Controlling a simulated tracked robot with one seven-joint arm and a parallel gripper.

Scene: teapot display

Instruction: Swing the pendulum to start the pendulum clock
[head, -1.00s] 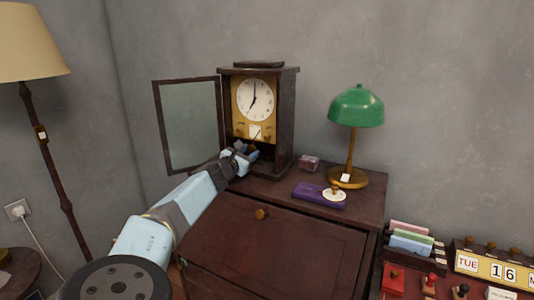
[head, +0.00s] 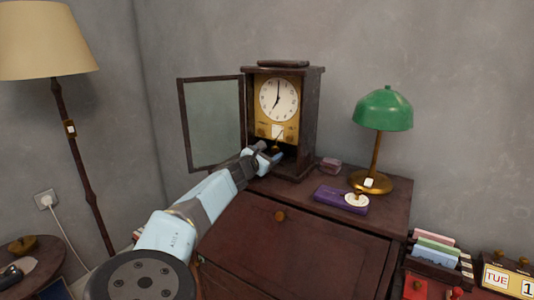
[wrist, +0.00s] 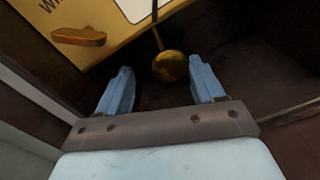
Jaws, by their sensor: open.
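The pendulum clock (head: 312,105) stands upright on the dark wooden desk, its dial near seven o'clock. Its glass door (head: 213,124) is swung open to the left. The pendulum (head: 276,148) hangs below the dial; in the wrist view its round brass bob (wrist: 171,67) is on a thin rod. My gripper (head: 268,157) is at the lower opening of the case. In the wrist view my gripper (wrist: 160,78) is open, with the bob beyond and between its blue fingertips, nearer the right one. I cannot tell whether either finger touches it.
A brass wing-shaped piece (wrist: 79,37) sticks out from the gold panel. The case's side walls are close around my gripper. A green lamp (head: 383,108), a purple box (head: 328,196) and a small reddish box (head: 331,165) stand right of the clock.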

